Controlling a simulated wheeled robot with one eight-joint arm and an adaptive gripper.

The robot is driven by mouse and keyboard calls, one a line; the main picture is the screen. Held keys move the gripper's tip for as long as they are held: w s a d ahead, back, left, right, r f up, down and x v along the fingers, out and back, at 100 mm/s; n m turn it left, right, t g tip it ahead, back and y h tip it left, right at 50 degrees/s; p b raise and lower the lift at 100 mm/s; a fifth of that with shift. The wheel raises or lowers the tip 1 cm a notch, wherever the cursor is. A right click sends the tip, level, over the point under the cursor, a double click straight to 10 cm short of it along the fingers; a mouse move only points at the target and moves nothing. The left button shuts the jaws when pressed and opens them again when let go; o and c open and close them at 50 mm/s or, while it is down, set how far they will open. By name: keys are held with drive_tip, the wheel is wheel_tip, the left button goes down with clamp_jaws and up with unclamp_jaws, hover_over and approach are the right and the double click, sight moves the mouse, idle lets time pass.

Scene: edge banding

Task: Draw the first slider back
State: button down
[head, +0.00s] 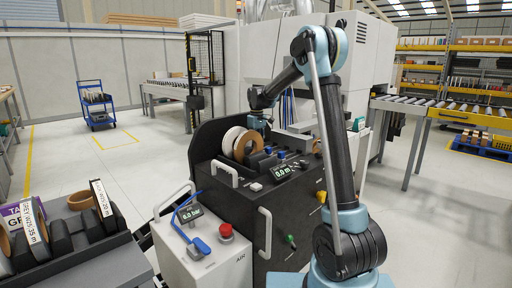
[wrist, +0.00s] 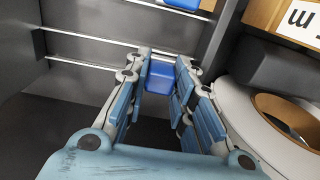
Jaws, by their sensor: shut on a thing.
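In the wrist view my gripper (wrist: 168,64) has its two fingers on either side of a blue slider block (wrist: 160,78) and is shut on it. A second blue block (wrist: 183,4) shows at the top edge, apart from my fingers. The grey rails (wrist: 95,43) run across the dark recess beyond. In the head view my gripper (head: 259,124) is low over the dark machine, behind the tape rolls, and its fingertips are hidden. Small blue parts (head: 281,154) show on the machine top, to the right of the rolls.
A white roll and a brown roll (head: 245,147) stand close beside my gripper; the white roll (wrist: 235,110) is at right in the wrist view. A display (head: 283,171) reads 0.0 m. An air unit (head: 195,245) and a rack of rolls (head: 70,265) stand left.

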drive_tip(key=shift+s+a, duration=0.15)
drive_tip(key=shift+a, duration=0.05)
drive_tip(key=c, duration=1.4)
unclamp_jaws()
drive_tip(key=shift+o, duration=0.2)
drive_tip(key=shift+r, duration=3.9)
